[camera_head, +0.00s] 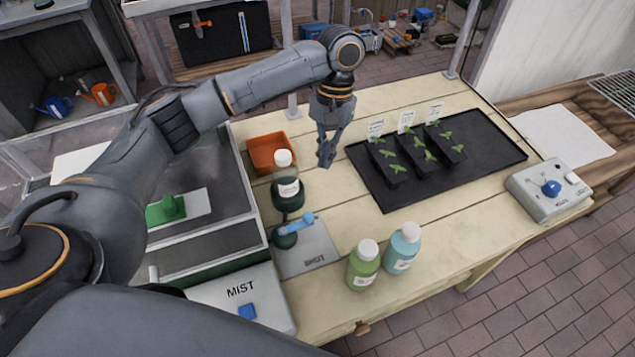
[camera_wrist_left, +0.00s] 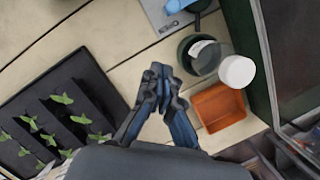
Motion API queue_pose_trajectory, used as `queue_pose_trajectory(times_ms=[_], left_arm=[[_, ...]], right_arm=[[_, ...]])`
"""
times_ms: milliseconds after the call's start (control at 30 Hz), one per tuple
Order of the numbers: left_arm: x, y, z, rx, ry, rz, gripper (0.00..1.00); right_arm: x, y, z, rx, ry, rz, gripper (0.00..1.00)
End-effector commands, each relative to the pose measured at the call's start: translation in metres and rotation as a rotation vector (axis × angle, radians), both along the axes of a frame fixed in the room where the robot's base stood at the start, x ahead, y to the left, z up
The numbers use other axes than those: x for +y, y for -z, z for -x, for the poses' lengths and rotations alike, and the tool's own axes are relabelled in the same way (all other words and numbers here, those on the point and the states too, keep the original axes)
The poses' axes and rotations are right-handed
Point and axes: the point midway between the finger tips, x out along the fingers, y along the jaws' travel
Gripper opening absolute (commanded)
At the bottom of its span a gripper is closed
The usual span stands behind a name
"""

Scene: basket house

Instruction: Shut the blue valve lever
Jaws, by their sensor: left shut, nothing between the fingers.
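The blue valve lever (camera_head: 299,223) sits on a dark round base on a grey plate (camera_head: 318,252) marked SHUT near the table's left front. The lever points up and to the right, not toward the SHUT label. In the left wrist view the blue lever (camera_wrist_left: 174,5) shows in part at the top edge. My left gripper (camera_head: 326,163) hangs over the table behind the lever, apart from it, with its fingers together and empty. In the left wrist view the closed fingertips (camera_wrist_left: 159,72) point toward the bare tabletop. My right gripper is not in view.
A dark bottle with a white cap (camera_head: 287,188) stands just behind the lever. An orange tray (camera_head: 262,151) is behind it. Green (camera_head: 363,265) and teal (camera_head: 403,250) bottles stand at the front right of the plate. A black seedling tray (camera_head: 490,150) lies to the right.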

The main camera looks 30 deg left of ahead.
Motion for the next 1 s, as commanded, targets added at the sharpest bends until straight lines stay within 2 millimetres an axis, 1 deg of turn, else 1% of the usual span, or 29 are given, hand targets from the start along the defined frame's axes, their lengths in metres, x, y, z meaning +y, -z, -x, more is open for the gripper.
queue_pose_trajectory(times_ms=[167,500,567,733,833,1000], left_arm=[[0.001,0.024,0.008,0.005,0.0,-0.002,0.0],[-0.001,0.094,0.026,0.004,0.001,-0.002,0.0],[0.0,0.087,0.035,0.0,0.003,-0.002,0.0],[-0.002,0.084,0.055,0.0,0.002,-0.001,0.0],[-0.003,0.084,0.061,0.001,0.001,-0.002,0.0],[-0.003,0.084,0.064,0.001,0.001,-0.002,0.0]], right_arm=[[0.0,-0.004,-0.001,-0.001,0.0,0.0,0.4],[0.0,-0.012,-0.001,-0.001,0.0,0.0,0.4],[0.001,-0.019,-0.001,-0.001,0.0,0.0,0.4],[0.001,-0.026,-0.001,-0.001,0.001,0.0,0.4],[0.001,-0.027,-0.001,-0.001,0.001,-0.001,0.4],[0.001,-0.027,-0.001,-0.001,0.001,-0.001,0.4]])
